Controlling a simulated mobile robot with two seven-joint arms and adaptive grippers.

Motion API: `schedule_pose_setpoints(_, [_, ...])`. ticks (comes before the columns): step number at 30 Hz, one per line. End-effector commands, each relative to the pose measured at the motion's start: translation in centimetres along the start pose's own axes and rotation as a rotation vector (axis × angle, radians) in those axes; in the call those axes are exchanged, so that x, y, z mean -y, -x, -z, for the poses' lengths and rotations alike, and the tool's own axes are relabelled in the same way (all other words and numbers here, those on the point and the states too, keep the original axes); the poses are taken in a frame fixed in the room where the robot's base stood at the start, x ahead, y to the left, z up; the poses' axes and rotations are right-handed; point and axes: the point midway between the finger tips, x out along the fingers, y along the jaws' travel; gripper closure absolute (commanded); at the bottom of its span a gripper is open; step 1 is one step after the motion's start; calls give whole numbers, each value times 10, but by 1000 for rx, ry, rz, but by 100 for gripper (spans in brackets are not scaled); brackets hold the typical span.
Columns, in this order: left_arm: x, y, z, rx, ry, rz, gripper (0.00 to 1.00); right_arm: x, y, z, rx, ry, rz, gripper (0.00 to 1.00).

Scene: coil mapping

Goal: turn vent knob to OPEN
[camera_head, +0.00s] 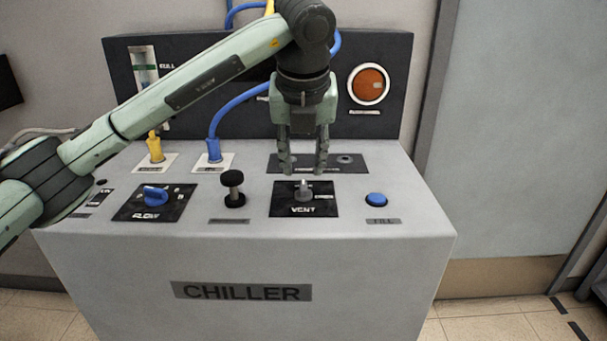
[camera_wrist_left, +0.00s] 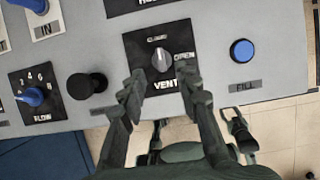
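The grey vent knob (camera_head: 303,191) sits on a black plate marked VENT on the sloped top of the chiller. In the left wrist view the knob (camera_wrist_left: 161,60) has its bar roughly upright, towards the CLOSED label above it. The OPEN label (camera_wrist_left: 184,56) is to its right. My left gripper (camera_head: 304,168) points down over the knob with its two fingers apart and nothing between them. In the left wrist view its fingertips (camera_wrist_left: 160,84) are on either side, short of the knob.
A blue FILL button (camera_head: 376,199) is right of the vent plate. A black knob (camera_head: 233,188) and a blue FLOW knob (camera_head: 155,196) are to the left. Blue (camera_head: 214,150) and yellow (camera_head: 155,148) hose fittings stand behind. An orange lamp (camera_head: 369,84) is on the back panel.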

Motion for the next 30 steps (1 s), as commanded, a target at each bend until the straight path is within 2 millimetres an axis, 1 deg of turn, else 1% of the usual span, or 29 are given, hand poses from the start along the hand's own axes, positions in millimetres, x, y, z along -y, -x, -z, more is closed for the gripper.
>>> schedule_pose_setpoints(3, [0,-21,1,-5,0,0,68,0,-4,-7,12,-1,2,53])
schedule_pose_setpoints(6, [0,-35,1,-5,0,2,68,0,-9,-10,14,0,3,53])
schedule_pose_setpoints(9, [0,-46,0,-4,-1,3,68,1,-14,-12,17,3,2,53])
schedule_pose_setpoints(13, [0,-53,1,-3,-2,3,68,1,-18,-13,16,6,2,53])
schedule_pose_setpoints(20, [1,-54,1,-2,-3,4,68,1,-19,-13,16,7,1,53])
schedule_pose_setpoints(23, [1,-54,1,-2,-3,4,78,1,-19,-13,17,7,1,53])
schedule_pose_setpoints(28, [1,-54,1,-2,-3,5,99,1,-18,-12,16,8,1,53])
schedule_pose_setpoints(30, [1,-54,1,-2,-3,5,100,1,-18,-12,15,8,1,53])
